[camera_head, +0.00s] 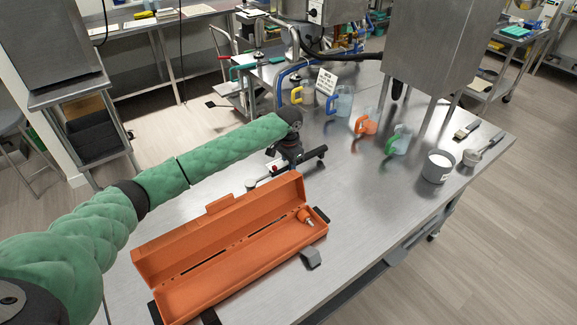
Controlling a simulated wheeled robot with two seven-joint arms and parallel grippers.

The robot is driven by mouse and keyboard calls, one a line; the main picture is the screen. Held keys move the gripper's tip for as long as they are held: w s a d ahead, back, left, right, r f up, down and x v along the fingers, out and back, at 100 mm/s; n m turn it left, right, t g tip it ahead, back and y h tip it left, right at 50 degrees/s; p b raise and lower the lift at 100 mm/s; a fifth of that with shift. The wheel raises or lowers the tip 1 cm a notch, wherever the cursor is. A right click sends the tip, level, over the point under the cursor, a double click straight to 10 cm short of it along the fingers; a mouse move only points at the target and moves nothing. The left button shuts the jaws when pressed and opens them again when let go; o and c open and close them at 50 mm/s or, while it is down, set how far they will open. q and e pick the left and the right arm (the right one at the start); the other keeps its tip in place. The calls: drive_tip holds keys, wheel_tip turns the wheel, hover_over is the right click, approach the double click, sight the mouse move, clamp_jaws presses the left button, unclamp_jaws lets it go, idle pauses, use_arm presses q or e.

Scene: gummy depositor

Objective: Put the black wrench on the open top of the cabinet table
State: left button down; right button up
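My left arm reaches in from the left in a green sleeve. Its dark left gripper (291,160) points down over the steel table (365,225), just behind the open orange toolbox (218,245). Dark bar-like parts stick out on both sides of the gripper, low over the table. I cannot tell whether these are spread fingers or a held tool. I cannot make out the black wrench for certain. An orange-and-white piece (305,217) lies at the toolbox's right end. My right gripper is out of view.
Coloured-handled jugs (367,122), a grey pot (437,166) and a metal scoop (483,150) stand at the back and right. A steel machine (440,45) rises at the back. A shelved steel stand (75,95) is at the left. The table's front right is clear.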

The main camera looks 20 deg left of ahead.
use_arm(q)
drive_tip(key=shift+f, duration=0.45)
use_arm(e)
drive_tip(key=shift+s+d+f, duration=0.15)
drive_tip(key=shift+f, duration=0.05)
use_arm(q)
drive_tip(key=c, duration=1.2)
unclamp_jaws()
drive_tip(key=shift+f, duration=0.15)
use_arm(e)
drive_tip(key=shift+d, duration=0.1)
